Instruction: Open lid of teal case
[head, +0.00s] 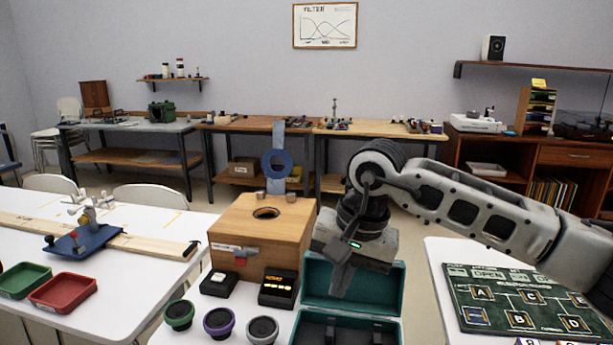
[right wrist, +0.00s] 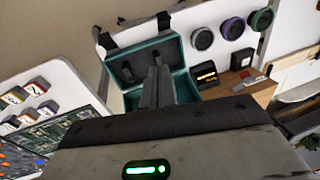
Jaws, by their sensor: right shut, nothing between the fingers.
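The teal case (head: 390,288) stands at the front middle of the white table. Its lid is raised at the back, and the dark interior shows at the bottom edge of the head view, where the case is cut off. The open case also shows in the right wrist view (right wrist: 117,50). My right gripper (head: 341,283) points down in front of the raised lid, its fingers shut and empty. In the right wrist view the fingers (right wrist: 157,72) overlap the case; I cannot tell whether they touch it. My left gripper is not in view.
A wooden box (head: 285,232) with a round hole stands behind and left of the case. Two small black boxes (head: 218,284) and several round speaker drivers (head: 220,322) lie to the left. A green board (head: 515,303) lies on another table at right.

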